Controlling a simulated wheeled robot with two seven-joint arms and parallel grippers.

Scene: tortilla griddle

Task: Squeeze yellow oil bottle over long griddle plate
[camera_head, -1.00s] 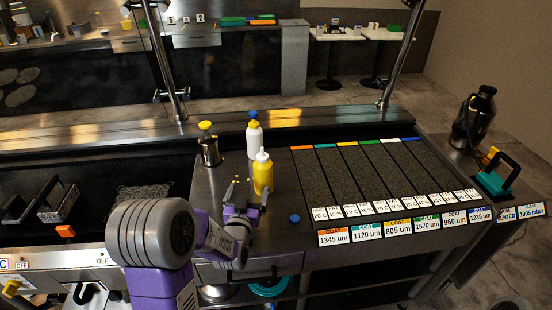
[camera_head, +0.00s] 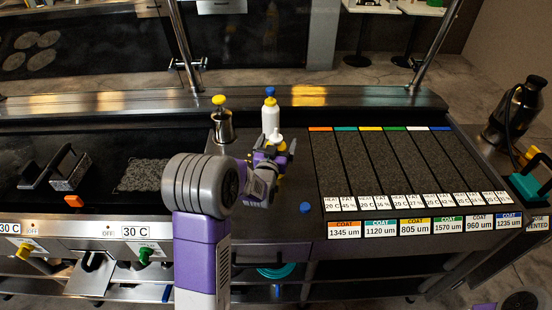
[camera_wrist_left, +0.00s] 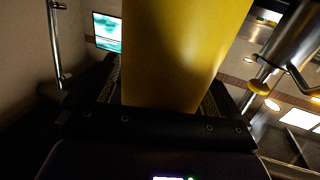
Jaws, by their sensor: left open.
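The yellow oil bottle (camera_head: 276,137) stands upright on the steel counter, its white nozzle showing above my left gripper, which hides most of its body. My left gripper (camera_head: 274,160) is open with its fingers around the bottle. In the left wrist view the yellow bottle body (camera_wrist_left: 185,50) fills the space between the open fingers. The long dark griddle plate (camera_head: 400,165) lies to the right, split into several strips with coloured ends and labels. My right gripper is not in view.
A white bottle with a yellow cap (camera_head: 270,116) stands just behind the yellow one. A steel dispenser with a yellow top (camera_head: 222,122) stands to the left. A blue knob (camera_head: 305,207) is on the counter in front. A black flask (camera_head: 518,112) stands at the far right.

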